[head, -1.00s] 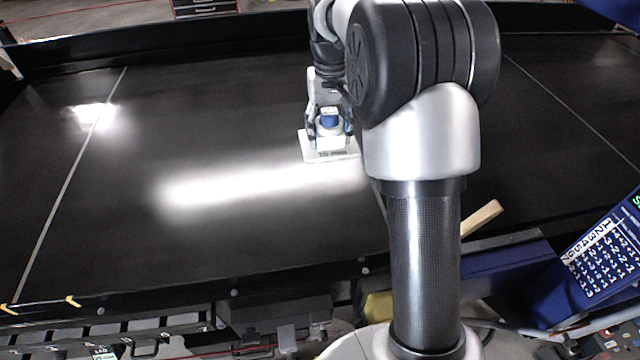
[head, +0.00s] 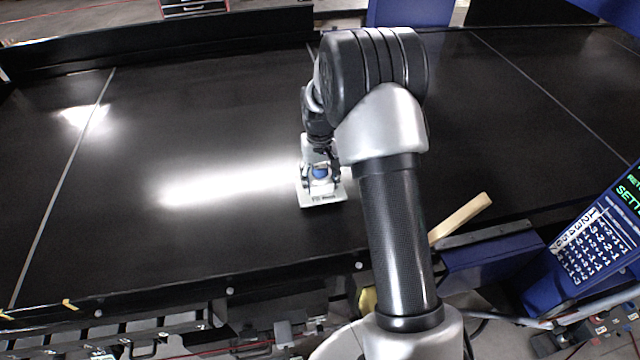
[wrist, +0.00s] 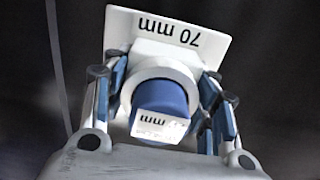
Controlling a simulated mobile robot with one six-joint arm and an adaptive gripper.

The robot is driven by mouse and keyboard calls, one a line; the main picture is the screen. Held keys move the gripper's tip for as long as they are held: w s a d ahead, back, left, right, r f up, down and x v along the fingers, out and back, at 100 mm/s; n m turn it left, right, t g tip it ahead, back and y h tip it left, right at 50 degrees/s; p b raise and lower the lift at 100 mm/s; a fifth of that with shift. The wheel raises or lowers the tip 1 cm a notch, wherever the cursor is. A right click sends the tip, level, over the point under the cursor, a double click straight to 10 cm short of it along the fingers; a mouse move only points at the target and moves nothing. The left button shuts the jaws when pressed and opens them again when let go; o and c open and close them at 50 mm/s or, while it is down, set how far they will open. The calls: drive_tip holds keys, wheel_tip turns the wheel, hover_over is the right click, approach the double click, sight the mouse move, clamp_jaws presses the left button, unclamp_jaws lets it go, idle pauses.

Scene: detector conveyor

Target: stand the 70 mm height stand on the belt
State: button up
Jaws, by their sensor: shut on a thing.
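The 70 mm height stand (head: 322,198) is a white piece with a flat square base and a round column topped with blue. My gripper (head: 320,175) is shut on its column, over the middle of the black belt (head: 230,130). In the wrist view the stand's base (wrist: 178,38) reads "70 mm", upside down, and its blue top (wrist: 165,97) sits between the fingers of my gripper (wrist: 163,85). The stand looks upright. I cannot tell whether its base touches the belt or is just above it.
The belt around the stand is clear, with a bright glare patch at left. Pale seam lines cross it. A wooden bar (head: 460,218) lies at the belt's front edge on the right. A blue panel with printed numbers (head: 585,250) stands at the right.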

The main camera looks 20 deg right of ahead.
wheel_tip(320, 180, down, 3)
drive_tip(key=shift+w+r, duration=0.15)
drive_tip(key=o, duration=1.2)
drive_tip(key=shift+o, duration=0.2)
